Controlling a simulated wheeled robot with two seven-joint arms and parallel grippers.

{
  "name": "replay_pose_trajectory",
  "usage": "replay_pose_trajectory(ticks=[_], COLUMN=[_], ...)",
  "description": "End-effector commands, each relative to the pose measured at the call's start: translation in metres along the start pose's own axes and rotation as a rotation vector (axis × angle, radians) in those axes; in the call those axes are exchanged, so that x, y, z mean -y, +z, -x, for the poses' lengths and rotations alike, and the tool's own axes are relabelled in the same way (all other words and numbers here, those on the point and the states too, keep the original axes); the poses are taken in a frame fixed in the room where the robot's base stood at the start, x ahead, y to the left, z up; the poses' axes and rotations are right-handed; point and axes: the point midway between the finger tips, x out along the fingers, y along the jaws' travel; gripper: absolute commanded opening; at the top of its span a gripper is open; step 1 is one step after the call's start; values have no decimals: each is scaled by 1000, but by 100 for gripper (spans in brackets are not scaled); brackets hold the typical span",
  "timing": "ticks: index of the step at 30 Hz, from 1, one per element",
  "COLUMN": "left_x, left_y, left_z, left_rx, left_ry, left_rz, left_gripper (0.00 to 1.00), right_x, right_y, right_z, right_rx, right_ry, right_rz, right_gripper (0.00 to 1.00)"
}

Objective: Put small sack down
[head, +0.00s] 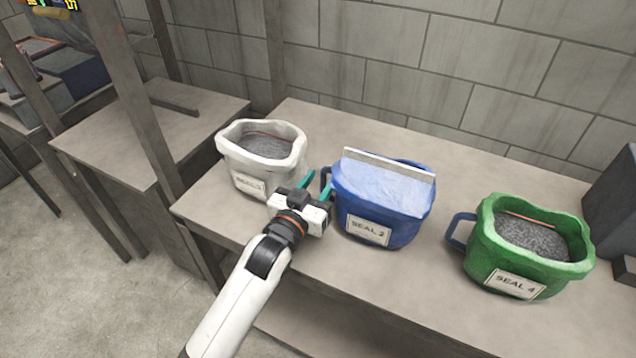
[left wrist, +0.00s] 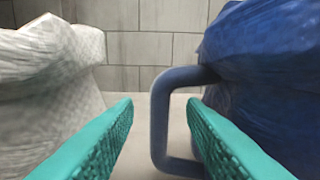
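A blue sack (head: 385,218) labelled SEAL 2 stands upright on the table, with a pale bar across its top and a handle (left wrist: 158,125) on its left side. A white sack (head: 236,172) stands to its left, and a green sack (head: 478,252) labelled SEAL 4 to its right; both show grey grainy fill. My left gripper (head: 316,180) is between the white and blue sacks. Its teal fingers are apart, either side of the handle's left bar in the left wrist view (left wrist: 160,102). Contact with the handle is unclear. My right gripper is out of view.
The table (head: 470,170) has bare room behind the sacks and along its front edge. A dark box (head: 612,205) stands at its right end. A lower side table (head: 120,140) and an upright post (head: 135,95) are at the left, near a block wall.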

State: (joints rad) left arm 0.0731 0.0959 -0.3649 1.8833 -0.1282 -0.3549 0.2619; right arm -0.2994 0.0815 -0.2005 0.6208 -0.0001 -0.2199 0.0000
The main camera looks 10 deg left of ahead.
Motion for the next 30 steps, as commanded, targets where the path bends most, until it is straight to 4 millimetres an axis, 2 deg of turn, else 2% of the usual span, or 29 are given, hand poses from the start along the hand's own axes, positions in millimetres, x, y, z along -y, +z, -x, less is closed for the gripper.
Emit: replay_pose_trajectory(ticks=[8, 11, 24, 30], left_x=[0, 0, 0, 0], left_y=[2, 0, 0, 1], left_z=[1, 11, 98, 117], left_rx=[0, -1, -3, 0], left_ry=[0, 0, 0, 0], left_rz=[0, 1, 0, -1], left_gripper=[37, 37, 37, 37], right_x=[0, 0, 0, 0], right_y=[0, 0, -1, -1], right_z=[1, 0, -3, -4], right_rx=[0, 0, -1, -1], right_ry=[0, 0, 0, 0], right_rz=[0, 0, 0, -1], right_gripper=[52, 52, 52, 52])
